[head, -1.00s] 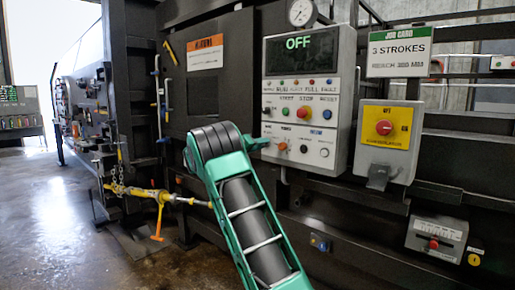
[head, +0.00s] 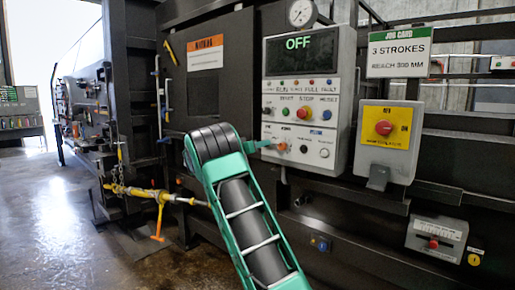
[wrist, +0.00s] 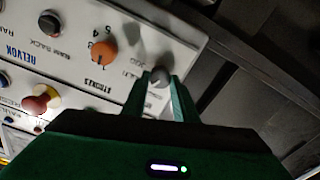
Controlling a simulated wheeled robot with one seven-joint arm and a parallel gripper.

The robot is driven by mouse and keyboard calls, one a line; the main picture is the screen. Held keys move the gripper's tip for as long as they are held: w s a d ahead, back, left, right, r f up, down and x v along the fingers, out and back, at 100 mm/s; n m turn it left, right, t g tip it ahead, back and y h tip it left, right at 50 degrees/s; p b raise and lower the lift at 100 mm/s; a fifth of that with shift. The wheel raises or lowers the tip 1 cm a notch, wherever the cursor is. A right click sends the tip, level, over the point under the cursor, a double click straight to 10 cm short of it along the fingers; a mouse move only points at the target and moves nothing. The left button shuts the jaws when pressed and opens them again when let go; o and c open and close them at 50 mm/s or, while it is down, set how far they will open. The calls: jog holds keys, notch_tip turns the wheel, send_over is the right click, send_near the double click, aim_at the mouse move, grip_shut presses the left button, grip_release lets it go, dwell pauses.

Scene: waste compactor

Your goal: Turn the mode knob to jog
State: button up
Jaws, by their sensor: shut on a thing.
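The mode knob (wrist: 158,78) is a small grey knob near the edge of the white control panel (wrist: 62,62), in the wrist view. My gripper (wrist: 160,82) has its two green fingers shut on it, one on each side. A label beside it seems to read MULTI; other markings are too blurred or covered to read. In the head view my gripper (head: 264,144) reaches the lower left of the panel and hides the knob. The display (head: 300,45) above reads OFF.
An orange numbered knob (wrist: 103,51) sits close beside my fingers. A red button (wrist: 42,98) and a black button (wrist: 49,20) are farther off. A yellow plate with a red rotary switch (head: 385,128) is right of the panel.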

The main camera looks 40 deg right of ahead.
jog(key=m, duration=1.2)
jog(key=shift+w+m, duration=0.15)
jog(key=shift+m, duration=0.25)
dwell(0.3)
jog(key=o, duration=1.1)
jog(key=shift+f, duration=0.1)
jog(key=shift+c, duration=0.2)
jog(key=a, duration=1)
jog(key=shift+s+a+f, duration=0.25)
jog(key=shift+s+a, duration=0.1)
jog(key=shift+s, duration=0.05)
